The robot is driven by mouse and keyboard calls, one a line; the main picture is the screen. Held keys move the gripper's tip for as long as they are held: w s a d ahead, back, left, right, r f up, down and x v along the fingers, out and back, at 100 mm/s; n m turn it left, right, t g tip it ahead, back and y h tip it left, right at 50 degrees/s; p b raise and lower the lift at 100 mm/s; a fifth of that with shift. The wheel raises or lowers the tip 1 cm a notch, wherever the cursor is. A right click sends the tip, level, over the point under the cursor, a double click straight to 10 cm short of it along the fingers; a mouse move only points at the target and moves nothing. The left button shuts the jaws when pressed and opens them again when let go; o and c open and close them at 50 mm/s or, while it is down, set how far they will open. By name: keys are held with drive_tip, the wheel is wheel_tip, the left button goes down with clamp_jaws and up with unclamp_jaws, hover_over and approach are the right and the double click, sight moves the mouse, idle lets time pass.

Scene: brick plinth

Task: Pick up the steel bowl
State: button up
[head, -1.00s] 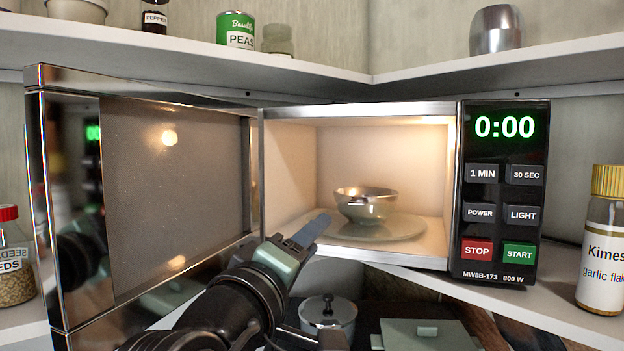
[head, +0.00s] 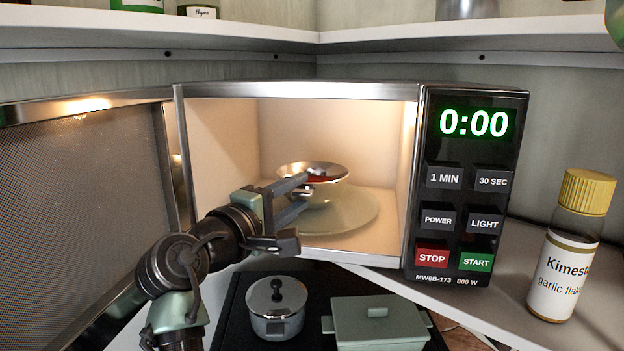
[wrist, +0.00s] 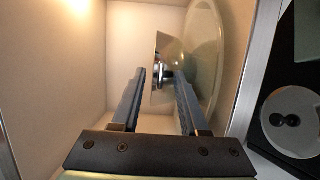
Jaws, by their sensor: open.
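The steel bowl (head: 333,191) stands upright on the glass turntable (head: 355,215) inside the open microwave (head: 300,91). My gripper (head: 306,193) reaches in through the opening from the left, and its fingers overlap the near left side of the bowl in the head view. The jaws are open. In the wrist view the bowl (wrist: 172,48) shows ahead, in the gap between the fingertips of my gripper (wrist: 161,78). The fingers hide part of the bowl. I cannot tell whether they touch it.
The microwave door (head: 75,190) is swung open at the left. The control panel (head: 468,185) stands right of the opening. Below are a lidded pot (head: 276,320) and a green lidded dish (head: 378,325). A garlic jar (head: 568,255) stands at the right.

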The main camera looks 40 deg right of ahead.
drive_tip(key=shift+d, duration=0.2)
drive_tip(key=c, duration=0.7)
drive_tip(key=shift+f, duration=0.3)
idle(0.6)
drive_tip(key=shift+r, duration=0.1)
